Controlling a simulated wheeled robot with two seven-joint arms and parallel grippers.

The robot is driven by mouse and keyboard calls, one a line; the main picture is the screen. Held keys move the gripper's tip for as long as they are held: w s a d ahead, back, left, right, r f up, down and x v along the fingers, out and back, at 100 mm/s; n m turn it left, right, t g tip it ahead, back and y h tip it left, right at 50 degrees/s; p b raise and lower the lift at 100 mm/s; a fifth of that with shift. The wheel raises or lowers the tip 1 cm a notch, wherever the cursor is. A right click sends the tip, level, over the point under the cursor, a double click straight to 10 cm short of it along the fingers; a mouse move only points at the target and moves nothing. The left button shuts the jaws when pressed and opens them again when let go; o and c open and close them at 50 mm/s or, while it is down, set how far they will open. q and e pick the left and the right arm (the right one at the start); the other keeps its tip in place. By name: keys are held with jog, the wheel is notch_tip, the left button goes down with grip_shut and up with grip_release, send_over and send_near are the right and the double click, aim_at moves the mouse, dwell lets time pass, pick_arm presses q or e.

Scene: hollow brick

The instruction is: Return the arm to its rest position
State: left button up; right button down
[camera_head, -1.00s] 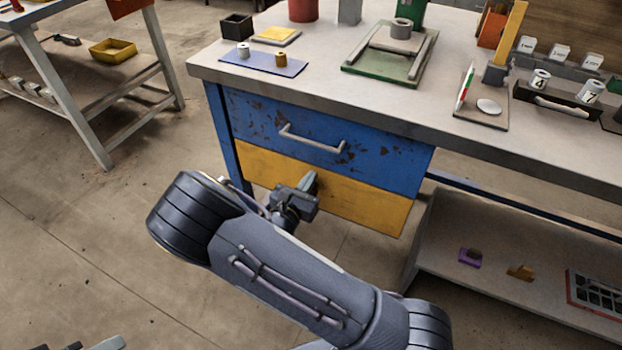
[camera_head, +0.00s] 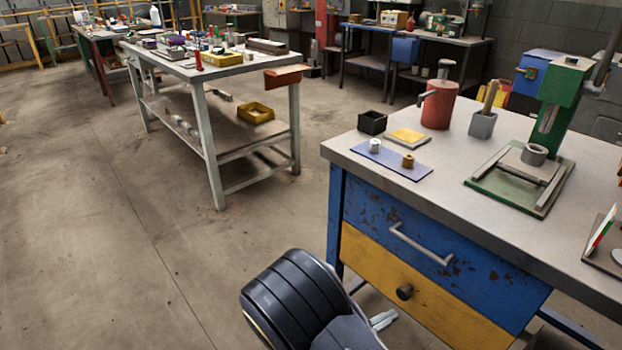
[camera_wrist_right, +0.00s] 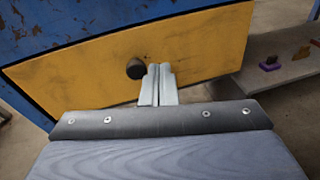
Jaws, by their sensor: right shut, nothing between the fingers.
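My right arm (camera_head: 300,305) comes in at the bottom of the head view. A small part of its gripper (camera_head: 384,320) shows beside the arm, in front of the workbench's yellow drawer (camera_head: 440,305). In the right wrist view the right gripper's two fingers (camera_wrist_right: 159,84) are together with nothing between them. They point toward the yellow drawer front (camera_wrist_right: 200,55), just right of its dark round knob (camera_wrist_right: 136,68) in the picture. I cannot tell the exact gap. My left gripper is not in view.
The blue drawer (camera_head: 400,222) with its bar handle sits above the yellow one. The worktop (camera_head: 455,135) holds a red can (camera_head: 438,105), a green press (camera_head: 560,110) and small parts. A second table (camera_head: 215,75) stands at back left. Floor on the left (camera_head: 100,240) is open.

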jog(key=s+d+r+m+g+y, duration=0.2)
jog(key=s+r+m+g+y, duration=0.15)
jog(key=s+m+y, duration=0.45)
jog(key=s+d+r+m+g+y, duration=0.25)
jog(key=s+m+g+y, duration=0.35)
jog(key=m, duration=0.3)
jog(key=s+a+r+m+t+y+p, duration=0.1)
jog(key=s+r+m+t+y+p, duration=0.1)
jog(key=r+p, duration=0.9)
jog(key=s+a+r+m+t+y+p, duration=0.2)
jog(key=r+m+t+p, duration=0.3)
jog(key=r+p, duration=0.7)
notch_tip(320, 180, up, 9)
jog(key=shift+a+f, duration=0.1)
jog(key=shift+a, duration=0.1)
jog(key=shift+t, duration=0.25)
